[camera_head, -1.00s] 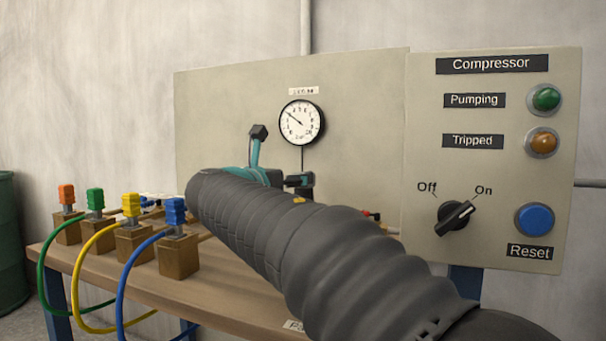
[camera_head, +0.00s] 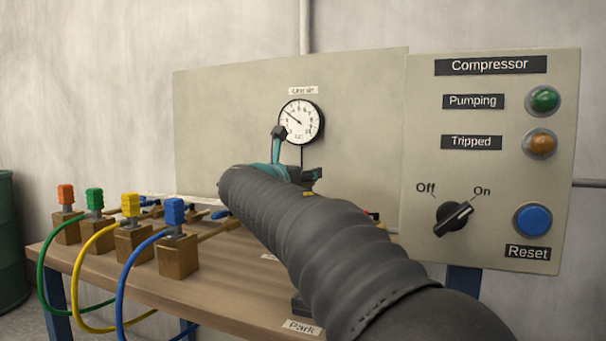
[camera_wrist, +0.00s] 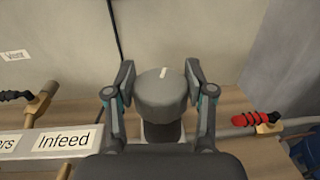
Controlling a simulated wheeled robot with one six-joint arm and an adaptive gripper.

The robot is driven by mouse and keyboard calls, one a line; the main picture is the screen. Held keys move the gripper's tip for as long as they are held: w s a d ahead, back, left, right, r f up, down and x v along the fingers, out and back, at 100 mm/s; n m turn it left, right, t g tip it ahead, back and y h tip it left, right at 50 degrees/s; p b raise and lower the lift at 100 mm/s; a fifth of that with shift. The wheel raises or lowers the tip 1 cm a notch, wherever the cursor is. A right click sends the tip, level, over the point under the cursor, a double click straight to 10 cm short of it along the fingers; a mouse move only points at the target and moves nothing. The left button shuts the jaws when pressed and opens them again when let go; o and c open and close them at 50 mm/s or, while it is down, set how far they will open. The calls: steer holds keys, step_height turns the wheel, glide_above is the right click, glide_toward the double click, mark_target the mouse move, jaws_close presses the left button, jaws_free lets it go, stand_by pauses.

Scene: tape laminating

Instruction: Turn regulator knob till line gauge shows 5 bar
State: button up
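The line gauge (camera_head: 300,122) is a round white dial on the back panel in the head view. Its needle points to the upper left; the numbers are too small to read surely. The regulator knob (camera_wrist: 162,98) is a dark grey cylinder with a white mark on top, in the middle of the wrist view. My gripper (camera_wrist: 160,76) is open, with one finger on each side of the knob and what look like narrow gaps. In the head view my arm hides the knob and most of my gripper.
The compressor panel (camera_head: 420,290) stands at the right, its switch (camera_head: 453,218) turned towards On. Coloured hose plugs (camera_head: 174,212) line the bench's left side. In the wrist view, a red-handled valve (camera_wrist: 255,118) is right of the knob and an Infeed label (camera_wrist: 63,141) left.

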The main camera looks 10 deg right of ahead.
steer(key=c, duration=0.4)
steer(key=shift+o, duration=0.2)
steer(key=shift+r+p, duration=0.15)
steer(key=shift+p, duration=0.35)
steer(key=shift+r+m+g+h+p, duration=0.1)
steer(key=shift+m+g+h+p, duration=0.6)
steer(key=shift+p, duration=0.25)
steer(key=shift+m+g+h+p, duration=0.7)
steer(key=shift+g+h+p, duration=0.15)
steer(key=shift+p, duration=0.35)
steer(key=m+g, duration=0.1)
steer(key=m+g+h, duration=0.1)
steer(key=g, duration=0.1)
steer(key=m+g+h+p, duration=0.1)
steer(key=shift+f+g, duration=0.25)
steer(key=shift+f, duration=0.05)
steer(key=shift+m+g+h, duration=0.65)
steer(key=shift+m+g, duration=0.65)
steer(key=shift+g, duration=0.5)
steer(key=shift+m+g, duration=0.3)
steer(key=shift+g, duration=0.2)
